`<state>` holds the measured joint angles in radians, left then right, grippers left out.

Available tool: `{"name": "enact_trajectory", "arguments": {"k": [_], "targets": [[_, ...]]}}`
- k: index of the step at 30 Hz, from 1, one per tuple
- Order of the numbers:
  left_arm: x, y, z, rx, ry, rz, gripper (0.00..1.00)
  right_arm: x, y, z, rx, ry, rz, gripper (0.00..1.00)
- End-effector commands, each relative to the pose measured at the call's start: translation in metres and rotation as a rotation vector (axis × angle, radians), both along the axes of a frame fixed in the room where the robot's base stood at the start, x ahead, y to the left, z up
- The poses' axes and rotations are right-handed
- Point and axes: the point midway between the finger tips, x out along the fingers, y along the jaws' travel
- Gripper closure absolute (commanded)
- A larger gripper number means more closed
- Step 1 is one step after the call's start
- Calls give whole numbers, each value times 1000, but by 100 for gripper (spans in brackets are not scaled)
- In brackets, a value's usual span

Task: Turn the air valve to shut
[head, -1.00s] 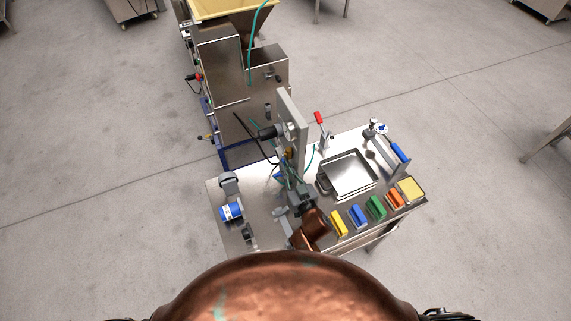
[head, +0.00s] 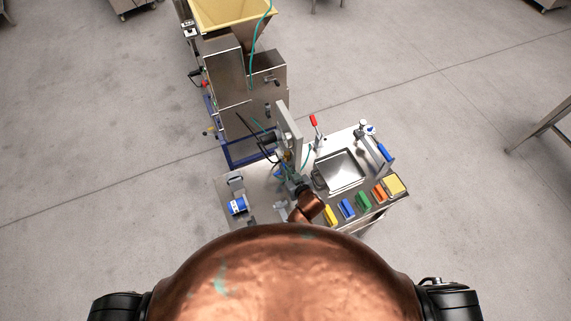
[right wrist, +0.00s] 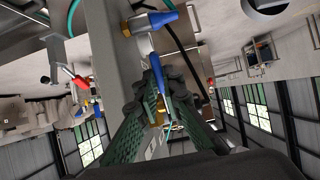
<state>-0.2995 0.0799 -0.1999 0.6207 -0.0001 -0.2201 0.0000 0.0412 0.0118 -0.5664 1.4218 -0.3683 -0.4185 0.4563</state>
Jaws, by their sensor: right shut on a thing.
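The air valve's blue lever (right wrist: 158,76) shows in the right wrist view, between the dark fingertips of my right gripper (right wrist: 160,88). The fingers are shut on this lever. Brass (right wrist: 159,112) shows just below it, partly hidden by the fingers. In the head view my right gripper (head: 295,182) is at the foot of the upright grey plate (head: 290,132) on the steel table; the lever's angle cannot be told there. My left gripper is not in view.
A second blue piece on a brass fitting (right wrist: 150,20) sits close above the fingers. Hoses hang nearby. The table holds a steel tray (head: 341,184), several coloured blocks, a red-handled lever (head: 315,126) and a blue roll (head: 238,205). A hopper machine (head: 245,75) stands behind.

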Motion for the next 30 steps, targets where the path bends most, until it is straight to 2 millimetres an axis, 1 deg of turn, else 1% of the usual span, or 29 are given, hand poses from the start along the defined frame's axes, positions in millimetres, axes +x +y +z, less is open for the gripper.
{"name": "enact_trajectory", "arguments": {"k": [1,9,28,30], "targets": [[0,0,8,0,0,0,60,0,0,5,-6,15,1,100],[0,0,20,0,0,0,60,-2,0,5,-34,81,1,100],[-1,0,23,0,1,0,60,-3,-1,4,-44,110,0,100],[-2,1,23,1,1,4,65,-3,-1,4,-44,109,-1,100]]}}
